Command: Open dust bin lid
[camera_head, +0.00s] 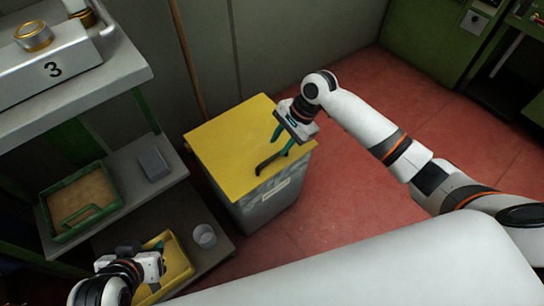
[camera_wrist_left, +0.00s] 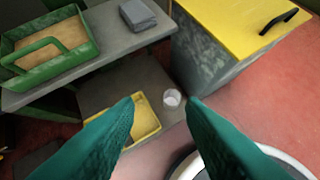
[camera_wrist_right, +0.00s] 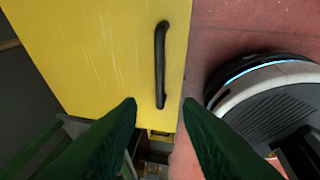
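The dust bin (camera_head: 265,205) is a grey box with a flat yellow lid (camera_head: 225,140), which lies shut on top. A black bar handle (camera_head: 268,164) sits near the lid's front edge. It also shows in the right wrist view (camera_wrist_right: 160,60). My right gripper (camera_head: 283,142) is open and empty above the lid, by the handle. In the right wrist view the handle's lower end appears between its fingertips (camera_wrist_right: 160,106); contact cannot be told. My left gripper (camera_wrist_left: 163,103) is open and empty over the low shelf, left of the bin.
A shelf unit (camera_head: 120,200) stands left of the bin. It holds a green tray (camera_head: 62,232), a grey box (camera_head: 153,163), a yellow tray (camera_head: 178,262) and a clear cup (camera_head: 205,236). Red floor (camera_head: 350,190) is free right of the bin. Green cabinets (camera_head: 430,45) stand at the back right.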

